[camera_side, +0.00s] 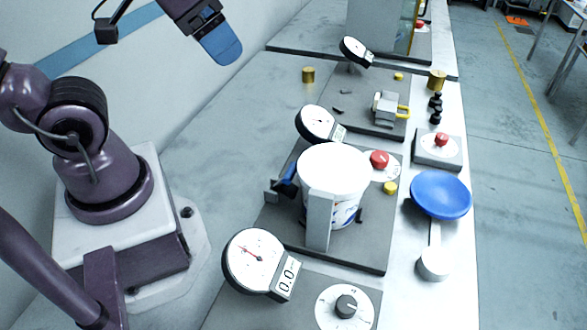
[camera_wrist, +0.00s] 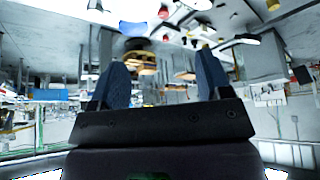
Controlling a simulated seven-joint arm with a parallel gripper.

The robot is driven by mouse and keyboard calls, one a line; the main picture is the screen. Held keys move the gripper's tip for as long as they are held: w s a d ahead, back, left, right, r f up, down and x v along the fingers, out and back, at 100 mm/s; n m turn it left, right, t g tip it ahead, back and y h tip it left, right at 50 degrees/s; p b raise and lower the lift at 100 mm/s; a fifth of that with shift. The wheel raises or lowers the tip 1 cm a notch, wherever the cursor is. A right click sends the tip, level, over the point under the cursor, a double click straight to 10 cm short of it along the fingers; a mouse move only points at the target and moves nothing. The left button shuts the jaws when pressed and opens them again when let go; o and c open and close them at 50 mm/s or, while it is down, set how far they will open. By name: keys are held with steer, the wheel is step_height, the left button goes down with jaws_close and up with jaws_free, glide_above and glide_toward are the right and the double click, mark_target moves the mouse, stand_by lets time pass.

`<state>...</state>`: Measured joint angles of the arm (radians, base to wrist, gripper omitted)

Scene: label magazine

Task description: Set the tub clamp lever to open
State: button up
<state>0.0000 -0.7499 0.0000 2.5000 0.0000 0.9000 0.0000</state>
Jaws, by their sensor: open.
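A white tub (camera_side: 332,172) stands upright on a grey base plate (camera_side: 350,250), beside a light grey upright block (camera_side: 319,222). A dark blue lever-like part (camera_side: 286,178) shows at the tub's left side, partly hidden, and its setting cannot be told. A red knob (camera_side: 379,159) on a white disc sits at the tub's right. My gripper (camera_side: 221,46) is high at the upper left, well apart from the tub. In the wrist view my gripper (camera_wrist: 164,78) has its two blue fingers spread with nothing held between them.
A dial gauge (camera_side: 257,262) and a black knob (camera_side: 346,304) are in front of the tub. Another gauge (camera_side: 316,124) stands behind it. A blue dish (camera_side: 441,194) and a red button box (camera_side: 438,149) are at the right. The bench left of the tub is clear.

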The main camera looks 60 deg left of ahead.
steer(key=o, duration=0.4)
steer(key=shift+c, duration=0.2)
steer(key=shift+o, duration=0.4)
steer(key=shift+w+f, duration=0.15)
steer(key=shift+f, duration=0.25)
steer(key=n+g+h, duration=0.2)
steer(key=n+h, duration=0.1)
steer(key=n, duration=2.4)
glide_toward(289, 170)
steer(key=shift+x, duration=4.45)
